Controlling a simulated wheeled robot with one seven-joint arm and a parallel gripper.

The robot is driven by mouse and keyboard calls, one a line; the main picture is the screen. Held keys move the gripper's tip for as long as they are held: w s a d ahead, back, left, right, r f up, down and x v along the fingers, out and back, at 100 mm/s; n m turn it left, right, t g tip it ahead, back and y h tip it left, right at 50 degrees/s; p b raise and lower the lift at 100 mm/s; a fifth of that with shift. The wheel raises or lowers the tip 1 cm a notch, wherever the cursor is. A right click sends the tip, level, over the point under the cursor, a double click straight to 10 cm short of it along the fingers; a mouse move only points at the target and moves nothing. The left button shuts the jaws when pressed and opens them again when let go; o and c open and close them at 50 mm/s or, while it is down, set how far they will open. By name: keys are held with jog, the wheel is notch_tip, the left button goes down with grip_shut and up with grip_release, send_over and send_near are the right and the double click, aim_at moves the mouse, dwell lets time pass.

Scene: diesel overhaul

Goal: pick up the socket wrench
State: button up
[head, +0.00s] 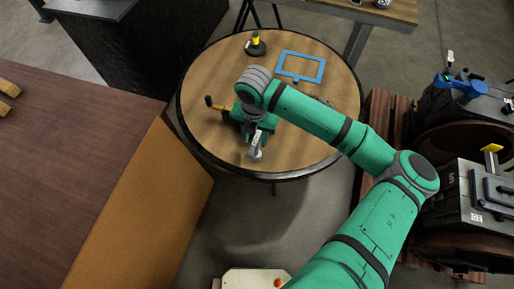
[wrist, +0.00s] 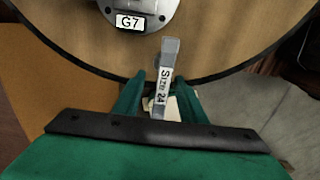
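The socket wrench (wrist: 163,78) is a slim grey bar with a white "Size 24" label. In the wrist view it lies between the two green fingers of my gripper (wrist: 160,95), which look closed on it, though their contact is partly hidden. In the head view the wrench (head: 256,142) sticks out below my gripper (head: 258,126), over the near part of the round table. In the wrist view it appears across the table's near edge, so it seems to be above the tabletop.
The round wooden table (head: 205,130) has a dark rim. A grey disc marked G7 (wrist: 140,10) shows beyond the wrench. A blue frame (head: 300,54) and a black-and-yellow item (head: 256,46) stand at the back. A brown cabinet (head: 70,170) is left; engine parts (head: 470,200) are right.

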aim_at(252, 150)
jog(key=shift+s+d+f, duration=0.1)
jog(key=shift+f, duration=1.05)
jog(key=shift+d+f, duration=0.1)
jog(key=shift+f, duration=1)
grip_shut()
jog(key=shift+r, duration=0.1)
jog(key=shift+r, duration=0.45)
notch_tip(252, 150, up, 2)
jog(key=shift+r, duration=0.2)
jog(key=s+r, duration=0.2)
jog(key=s+a+r, duration=0.1)
jog(key=s+r, duration=0.1)
jog(key=r, duration=0.1)
jog(key=shift+s+a+r, duration=0.1)
jog(key=shift+s, duration=0.05)
jog(key=s+a+r, duration=0.1)
jog(key=s+r, duration=0.3)
jog(key=s, duration=0.5)
jog(key=shift+s+a+r, duration=0.15)
jog(key=shift+a+r, duration=0.05)
jog(key=shift+a, duration=0.2)
